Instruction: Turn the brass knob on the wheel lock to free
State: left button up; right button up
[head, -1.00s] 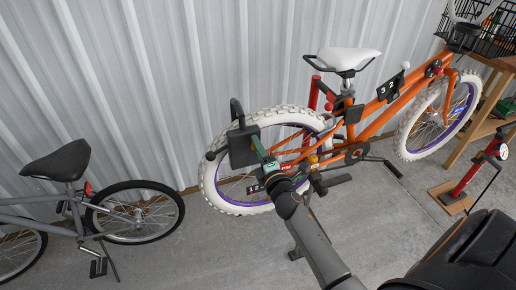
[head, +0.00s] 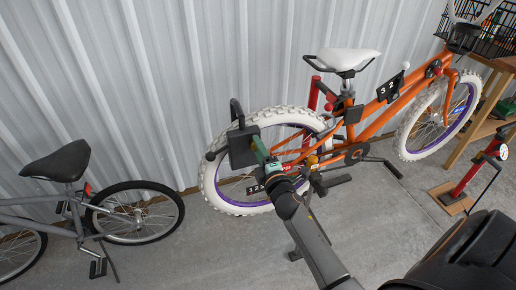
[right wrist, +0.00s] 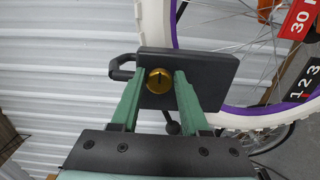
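The wheel lock is a dark box (head: 242,147) with a black shackle, at the left side of the orange bike's white rear tyre. In the right wrist view the lock (right wrist: 213,72) faces me, and its round brass knob (right wrist: 159,81) has a dark, roughly upright slot. My right gripper (head: 258,148) reaches the lock from the front. In the head view the fingers and wrist hide the knob. My left gripper is not in view.
The orange bike (head: 392,100) stands by a corrugated metal wall (head: 200,60). A grey bike (head: 67,194) is at the left. A red stand (head: 468,178) and a wooden shelf (head: 478,130) are at the right. The concrete floor between the bikes is clear.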

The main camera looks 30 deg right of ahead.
jog(key=o, duration=0.3)
jog(key=v, duration=0.7)
jog(key=shift+s, duration=0.25)
jog(key=shift+a, duration=0.1)
dwell(0.3)
jog(key=s+a+f+m+g+y+p, duration=0.3)
jog(key=s+a+f+m, duration=0.3)
jog(key=s+a, duration=0.2)
jog(key=s+a+f+m+g+y+p, duration=0.3)
jog(key=s+a+f+m+g, duration=0.2)
jog(key=s, duration=0.6)
notch_tip(320, 180, down, 3)
jog(key=a+m, duration=0.2)
jog(key=shift+s+a+r+g, duration=0.15)
jog(key=shift+s+a+g, duration=0.15)
jog(key=shift+a, duration=0.1)
